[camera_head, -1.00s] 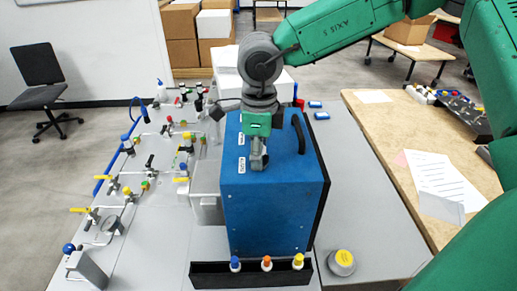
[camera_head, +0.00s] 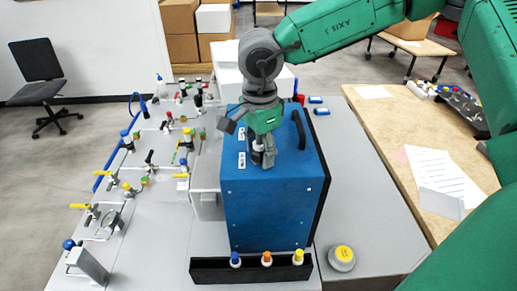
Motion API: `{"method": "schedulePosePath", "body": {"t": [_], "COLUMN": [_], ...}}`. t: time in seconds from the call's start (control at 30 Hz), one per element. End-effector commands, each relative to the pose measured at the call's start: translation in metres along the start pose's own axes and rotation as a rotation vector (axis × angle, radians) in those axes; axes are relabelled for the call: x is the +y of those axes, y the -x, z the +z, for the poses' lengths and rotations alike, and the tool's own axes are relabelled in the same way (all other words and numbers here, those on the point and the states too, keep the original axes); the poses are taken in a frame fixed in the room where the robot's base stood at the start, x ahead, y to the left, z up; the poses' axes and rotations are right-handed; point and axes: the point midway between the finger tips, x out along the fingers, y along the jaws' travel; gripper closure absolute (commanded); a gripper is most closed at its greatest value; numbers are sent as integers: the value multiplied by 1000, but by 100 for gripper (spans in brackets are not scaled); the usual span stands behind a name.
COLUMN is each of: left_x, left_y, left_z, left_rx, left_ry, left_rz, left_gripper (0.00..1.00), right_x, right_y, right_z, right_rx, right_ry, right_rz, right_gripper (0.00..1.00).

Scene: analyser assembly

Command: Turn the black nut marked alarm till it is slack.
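The blue analyser box (camera_head: 275,210) stands on the grey table, with small white labels (camera_head: 241,160) on its top face, too small to read. My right gripper (camera_head: 263,159) points down at the top of the box, just right of the lower label. Its fingertips are close to the top face. A dark part shows between or beside the fingers, but I cannot tell whether it is the black nut or part of the gripper. The nut marked alarm cannot be made out clearly. My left gripper is not in view.
A black handle (camera_head: 299,130) stands up at the right of the box top. A black trough (camera_head: 215,271) with coloured-cap bottles lies in front. Pipes and valves (camera_head: 130,190) fill the left. A yellow-topped round container (camera_head: 342,257) stands front right.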

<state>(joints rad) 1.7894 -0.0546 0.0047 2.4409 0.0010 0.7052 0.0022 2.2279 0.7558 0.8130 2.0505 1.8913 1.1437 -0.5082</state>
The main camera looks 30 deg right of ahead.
Motion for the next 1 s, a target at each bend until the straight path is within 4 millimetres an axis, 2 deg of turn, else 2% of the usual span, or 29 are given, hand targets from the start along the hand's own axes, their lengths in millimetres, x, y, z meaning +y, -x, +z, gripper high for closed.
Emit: {"method": "schedulePosePath", "body": {"t": [0.17,1.0], "left_x": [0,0], "left_y": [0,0], "left_z": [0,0], "left_rx": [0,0], "left_ry": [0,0], "left_rz": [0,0], "left_gripper": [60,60], "right_x": [0,0], "right_y": [2,4], "right_z": [0,2], "right_rx": [-1,-6], "right_ry": [-89,-1480], "right_rz": [-5,-7], "right_gripper": [57,57]}}
